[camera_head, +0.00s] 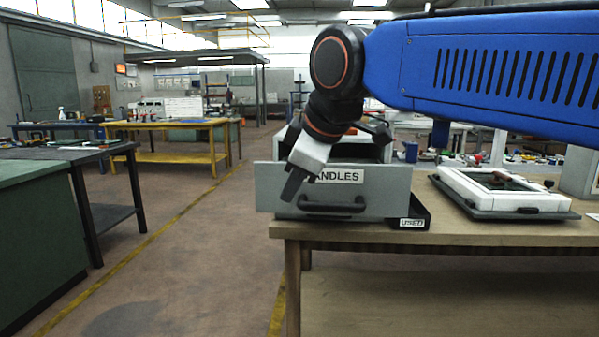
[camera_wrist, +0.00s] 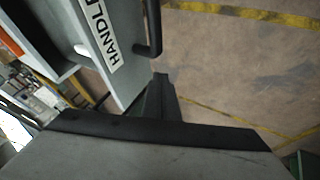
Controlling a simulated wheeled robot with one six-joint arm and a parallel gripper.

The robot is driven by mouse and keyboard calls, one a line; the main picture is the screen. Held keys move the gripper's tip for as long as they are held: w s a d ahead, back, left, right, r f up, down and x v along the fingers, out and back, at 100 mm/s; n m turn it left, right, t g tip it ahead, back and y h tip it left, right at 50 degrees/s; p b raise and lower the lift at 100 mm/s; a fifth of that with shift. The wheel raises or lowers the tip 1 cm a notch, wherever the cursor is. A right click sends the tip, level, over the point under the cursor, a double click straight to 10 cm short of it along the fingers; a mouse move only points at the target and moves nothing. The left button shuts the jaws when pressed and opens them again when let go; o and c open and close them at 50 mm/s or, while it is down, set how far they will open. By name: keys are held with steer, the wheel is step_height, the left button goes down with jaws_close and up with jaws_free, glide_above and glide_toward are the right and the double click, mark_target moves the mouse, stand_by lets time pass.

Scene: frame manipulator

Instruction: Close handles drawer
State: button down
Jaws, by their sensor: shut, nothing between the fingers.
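The grey handles drawer (camera_head: 385,182) is in a small cabinet (camera_head: 345,137) on the left end of the wooden table. Its front panel stands out from the cabinet, so the drawer is open. It bears a white "HANDLES" label (camera_head: 338,176) and a dark bar handle (camera_head: 335,208). My gripper (camera_head: 292,188) is shut and empty, in front of the panel's left part, left of the bar handle. In the wrist view, the fingers (camera_wrist: 160,90) are beside the drawer front's edge (camera_wrist: 125,80), near the handle (camera_wrist: 154,30). I cannot tell whether they touch the panel.
A black "USED" tray (camera_head: 420,215) sits right of the drawer on the table (camera_head: 480,238). A white frame on a dark board (camera_head: 500,208) lies farther right. The floor (camera_head: 180,250) left of the table is clear.

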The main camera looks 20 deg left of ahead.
steer(key=shift+w+a+f, duration=0.3)
steer(key=shift+w, duration=0.5)
steer(key=shift+w+a+f, duration=0.25)
steer(key=shift+w+a, duration=0.1)
steer(key=shift+w, duration=0.4)
steer(key=shift+w+a+f, duration=0.3)
steer(key=shift+w, duration=0.5)
steer(key=w+a, duration=0.1)
steer(key=w, duration=0.6)
steer(key=w+a, duration=0.2)
steer(key=w, duration=0.5)
steer(key=w+a, duration=0.2)
steer(key=w, duration=0.5)
steer(key=shift+w+a, duration=0.15)
steer(key=shift+w, duration=0.35)
steer(key=shift+w+r, duration=0.1)
steer(key=shift+r, duration=0.1)
